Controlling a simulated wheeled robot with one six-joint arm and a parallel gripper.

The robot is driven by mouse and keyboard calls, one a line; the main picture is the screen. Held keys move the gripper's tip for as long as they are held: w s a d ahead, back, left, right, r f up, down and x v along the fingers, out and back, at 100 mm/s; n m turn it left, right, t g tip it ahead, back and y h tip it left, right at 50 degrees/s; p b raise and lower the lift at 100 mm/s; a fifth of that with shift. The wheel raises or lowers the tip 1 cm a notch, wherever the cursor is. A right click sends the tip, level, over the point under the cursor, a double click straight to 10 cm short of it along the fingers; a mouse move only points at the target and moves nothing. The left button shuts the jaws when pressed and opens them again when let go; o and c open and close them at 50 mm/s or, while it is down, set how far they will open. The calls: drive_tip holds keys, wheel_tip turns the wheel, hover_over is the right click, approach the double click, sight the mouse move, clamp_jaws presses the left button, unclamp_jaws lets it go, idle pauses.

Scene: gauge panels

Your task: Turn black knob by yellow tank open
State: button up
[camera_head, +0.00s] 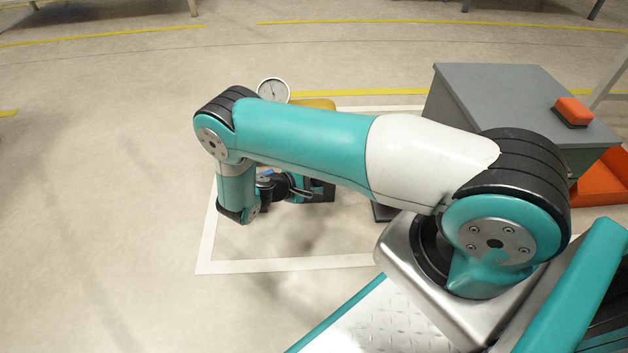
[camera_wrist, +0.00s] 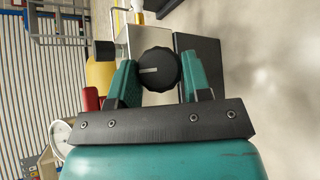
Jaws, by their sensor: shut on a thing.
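The black knob (camera_wrist: 163,66) is round with a ridged rim and sits on the light grey face of a box (camera_wrist: 148,39) in the wrist view. A pale line on the knob lies level and points to the picture's left. The yellow tank (camera_wrist: 101,75) is to its left, partly hidden by a finger. My gripper (camera_wrist: 158,78) has its two teal fingers on either side of the knob and is shut on it. In the head view my gripper (camera_head: 297,191) is low beside the panel, and the arm hides the knob; the tank's yellow top (camera_head: 318,103) shows behind my arm.
A white round gauge (camera_head: 273,90) stands beside the tank; it also shows in the wrist view (camera_wrist: 60,136). A grey cabinet (camera_head: 515,95) with an orange-red button (camera_head: 572,112) stands at the right, near an orange bin (camera_head: 600,178). The floor at the left is clear.

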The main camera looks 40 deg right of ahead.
idle(0.3)
drive_tip(key=o, duration=0.9)
drive_tip(key=p+v, duration=0.4)
drive_tip(key=v, duration=1.3)
drive_tip(key=shift+a, duration=0.2)
